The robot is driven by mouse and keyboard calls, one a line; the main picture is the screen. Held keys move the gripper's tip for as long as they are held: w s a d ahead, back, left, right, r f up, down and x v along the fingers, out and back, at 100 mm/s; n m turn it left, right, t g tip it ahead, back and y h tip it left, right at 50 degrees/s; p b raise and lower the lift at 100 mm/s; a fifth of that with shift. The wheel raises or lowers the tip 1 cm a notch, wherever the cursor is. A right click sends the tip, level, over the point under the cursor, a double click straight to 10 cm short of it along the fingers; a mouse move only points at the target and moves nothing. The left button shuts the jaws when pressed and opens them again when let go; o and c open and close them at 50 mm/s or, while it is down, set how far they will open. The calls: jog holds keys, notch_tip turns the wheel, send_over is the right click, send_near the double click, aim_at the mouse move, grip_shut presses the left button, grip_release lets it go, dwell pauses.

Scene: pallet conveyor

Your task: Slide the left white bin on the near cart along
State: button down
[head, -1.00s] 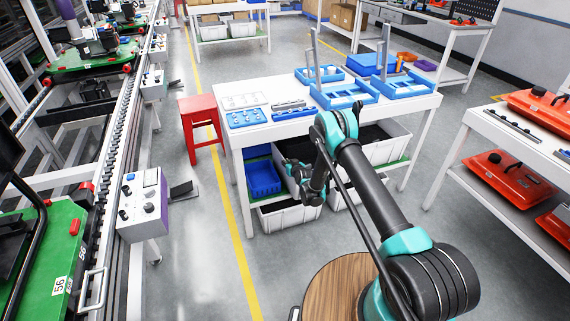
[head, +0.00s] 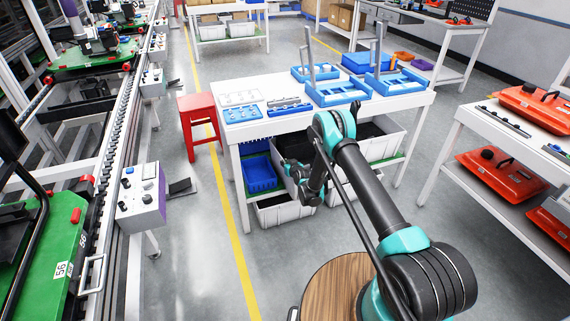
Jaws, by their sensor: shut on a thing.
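The near cart (head: 330,116) is a white table with shelves below its top. The left white bin (head: 288,152) is on its upper shelf, dark inside and largely hidden behind my arm. My gripper (head: 308,195) is at the front of this bin, shut on its front rim as far as I can see. The fingertips are small and dark, so the exact contact is unclear. A second white bin (head: 387,148) sits to the right on the same shelf.
A blue crate (head: 260,174) stands left of the bin. Another white bin (head: 283,213) is low under the shelf. A red stool (head: 200,118) is left of the cart; an orange-case cart (head: 455,140) is right. Floor between the carts is clear.

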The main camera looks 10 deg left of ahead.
jog(key=shift+s+d, duration=0.25)
jog(key=shift+d, duration=0.05)
jog(key=c, duration=1.6)
grip_release()
jog(key=shift+o, duration=0.2)
jog(key=shift+r, duration=0.15)
notch_tip(320, 180, up, 10)
